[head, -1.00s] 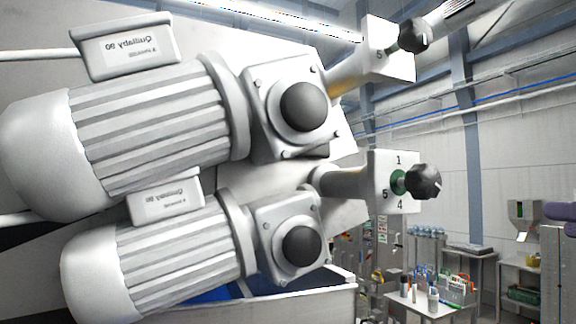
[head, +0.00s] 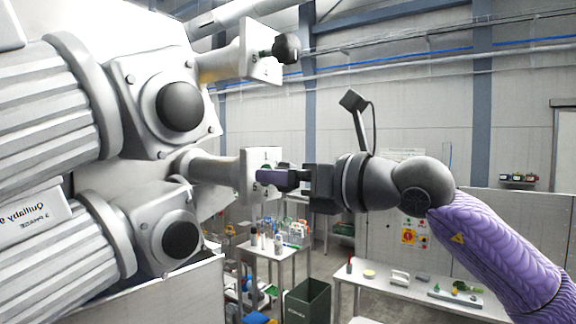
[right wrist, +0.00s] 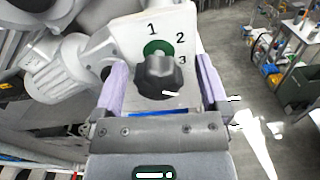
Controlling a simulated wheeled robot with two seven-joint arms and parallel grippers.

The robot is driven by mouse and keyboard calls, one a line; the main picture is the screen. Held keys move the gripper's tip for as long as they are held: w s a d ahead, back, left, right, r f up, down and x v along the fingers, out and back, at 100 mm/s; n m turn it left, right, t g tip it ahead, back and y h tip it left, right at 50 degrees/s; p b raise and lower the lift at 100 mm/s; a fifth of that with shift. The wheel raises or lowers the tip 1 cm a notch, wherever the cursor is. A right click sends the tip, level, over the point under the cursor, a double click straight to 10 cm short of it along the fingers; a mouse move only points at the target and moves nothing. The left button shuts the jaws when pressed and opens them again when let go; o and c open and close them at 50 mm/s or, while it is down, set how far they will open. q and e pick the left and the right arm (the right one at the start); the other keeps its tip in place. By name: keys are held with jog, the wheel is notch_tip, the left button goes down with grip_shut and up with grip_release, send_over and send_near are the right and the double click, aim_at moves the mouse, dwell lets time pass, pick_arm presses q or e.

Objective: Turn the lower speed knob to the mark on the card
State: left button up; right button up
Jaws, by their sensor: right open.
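The lower speed knob (right wrist: 158,76) is black and lobed with a white pointer line, on a green hub in front of a white numbered plate (right wrist: 172,32). In the right wrist view, the pointer lies at the knob's lower right and 1, 2 and 3 are readable. My right gripper (right wrist: 158,88) is open, with its purple fingers on either side of the knob. In the head view the right gripper (head: 268,178) covers the knob and part of the lower plate (head: 249,160). The upper knob (head: 286,48) sits on its own plate above. I cannot make out the card. My left gripper is out of view.
Large grey motors (head: 50,120) fill the left side. A white table (head: 268,249) with bottles and a dark green bin (head: 307,298) stand below. Another white table (head: 400,285) with small items is at the lower right.

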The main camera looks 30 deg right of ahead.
grip_shut()
dwell(0.3)
jog(key=shift+f, duration=0.1)
jog(key=shift+m+b, duration=0.75)
jog(key=shift+m, duration=0.25)
jog(key=m+b, duration=0.1)
jog(key=m, duration=0.1)
jog(key=shift+m, duration=0.3)
jog(key=m+b, duration=0.1)
jog(key=m, duration=0.2)
jog(key=shift+m, duration=2.2)
